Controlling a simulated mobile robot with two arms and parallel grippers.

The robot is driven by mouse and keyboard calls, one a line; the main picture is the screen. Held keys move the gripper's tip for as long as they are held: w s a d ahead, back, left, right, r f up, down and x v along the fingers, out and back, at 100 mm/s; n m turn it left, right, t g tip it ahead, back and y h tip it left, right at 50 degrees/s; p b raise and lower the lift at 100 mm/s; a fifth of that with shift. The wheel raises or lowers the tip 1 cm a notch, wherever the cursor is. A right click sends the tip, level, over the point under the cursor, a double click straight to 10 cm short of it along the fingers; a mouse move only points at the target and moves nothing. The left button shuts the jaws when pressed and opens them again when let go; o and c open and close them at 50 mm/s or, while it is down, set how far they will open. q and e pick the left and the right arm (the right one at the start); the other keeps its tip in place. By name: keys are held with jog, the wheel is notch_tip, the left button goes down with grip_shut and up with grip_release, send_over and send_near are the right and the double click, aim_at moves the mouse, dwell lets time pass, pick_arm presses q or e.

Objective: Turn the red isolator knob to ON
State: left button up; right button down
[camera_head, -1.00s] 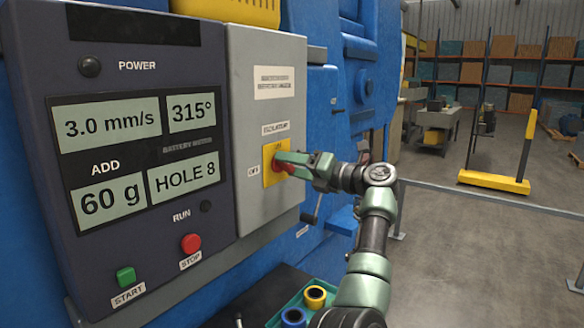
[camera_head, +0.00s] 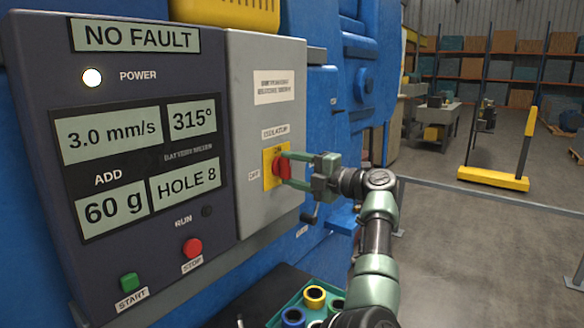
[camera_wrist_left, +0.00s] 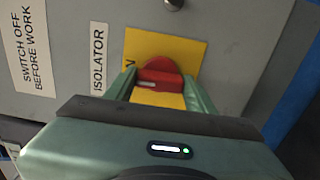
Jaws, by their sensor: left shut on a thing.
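The red isolator knob (camera_head: 280,168) sits on a yellow plate (camera_head: 268,179) on the grey box beside the dark control panel. The knob's grip stands about upright, toward the ON mark above it. My left gripper (camera_head: 285,169) is shut on the knob, one finger above it and one below. In the left wrist view the red knob (camera_wrist_left: 160,76) lies between the two green fingers, and the yellow plate (camera_wrist_left: 190,52) partly hides behind them. The power lamp (camera_head: 92,77) is lit white and the top display (camera_head: 136,37) reads NO FAULT. My right gripper is not seen.
The panel carries a green START button (camera_head: 128,281) and a red STOP button (camera_head: 192,248). A teal tray (camera_head: 272,322) with colored rings is below my left arm. A grey rail (camera_head: 490,195) crosses the floor at the right.

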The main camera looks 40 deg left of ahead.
pick_arm(q)
jog(key=shift+r, duration=0.1)
dwell(0.4)
jog(key=o, duration=1.4)
jog(key=shift+w+d+f, duration=0.1)
jog(key=shift+d+f, duration=0.1)
jog(key=shift+d, duration=0.1)
jog(key=d+b, duration=0.1)
jog(key=d, duration=0.1)
jog(key=d+b, duration=0.1)
jog(key=d, duration=0.1)
jog(key=d+b, duration=0.1)
jog(key=d, duration=0.2)
jog(key=shift+w+r+b, duration=0.1)
jog(key=shift+w+b, duration=0.25)
